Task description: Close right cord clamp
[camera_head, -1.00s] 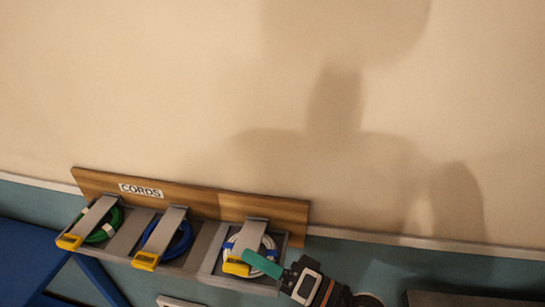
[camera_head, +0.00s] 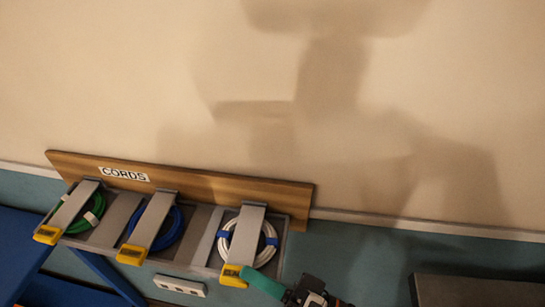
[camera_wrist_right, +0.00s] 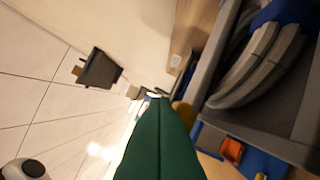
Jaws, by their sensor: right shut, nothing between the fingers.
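The right cord clamp (camera_head: 249,236) is a grey bar with a yellow end tab (camera_head: 232,276). It lies across a coiled white cord (camera_head: 226,243) with blue ties, in the right bay of the cord rack. My right gripper (camera_head: 246,273) has green fingers, is shut and empty, and its tip is right beside the tab; I cannot tell whether they touch. In the right wrist view the green fingers (camera_wrist_right: 158,140) point away from the camera, with the cord coil (camera_wrist_right: 255,65) at upper right. My left gripper is not in view.
The wooden board (camera_head: 215,186) carries a CORDS label (camera_head: 124,174). Two similar clamps, over a green cord (camera_head: 94,215) and a blue cord (camera_head: 171,231), lie to the left. A power strip (camera_head: 180,286) is below. A dark panel (camera_head: 470,291) stands at lower right.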

